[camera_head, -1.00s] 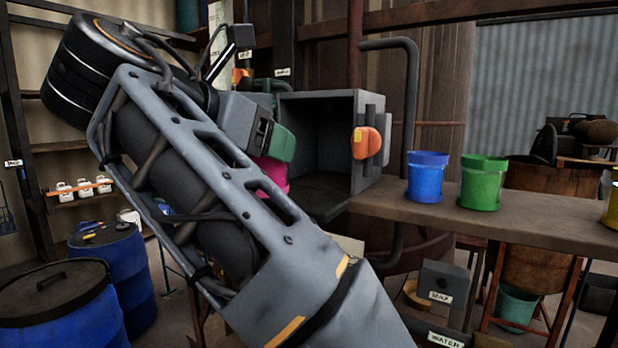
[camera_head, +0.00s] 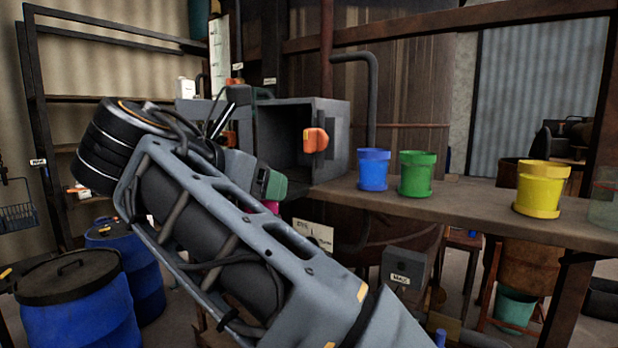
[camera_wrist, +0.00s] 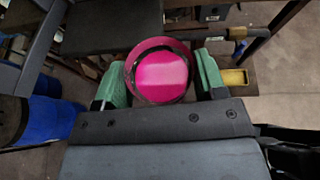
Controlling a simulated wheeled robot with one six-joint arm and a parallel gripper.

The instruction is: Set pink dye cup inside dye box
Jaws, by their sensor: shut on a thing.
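The pink dye cup (camera_wrist: 161,71) is between the green fingertips of my gripper (camera_wrist: 161,80) in the wrist view, and the jaws are shut on it. In the head view only a sliver of the pink cup (camera_head: 271,206) shows below the green fingertip of my gripper (camera_head: 273,187); my arm hides the rest. The dye box (camera_head: 334,145) is a grey, open-fronted box on the bench with a dark inside and an orange handle (camera_head: 315,140) at its right side. The cup is outside the box, in front of it and lower left of its opening in the picture.
A blue cup (camera_head: 373,169), a green cup (camera_head: 416,174) and a yellow cup (camera_head: 541,189) stand on the bench (camera_head: 470,206) to the right of the box. Blue drums (camera_head: 80,315) stand on the floor at left. A grey labelled box (camera_head: 405,269) is below the bench.

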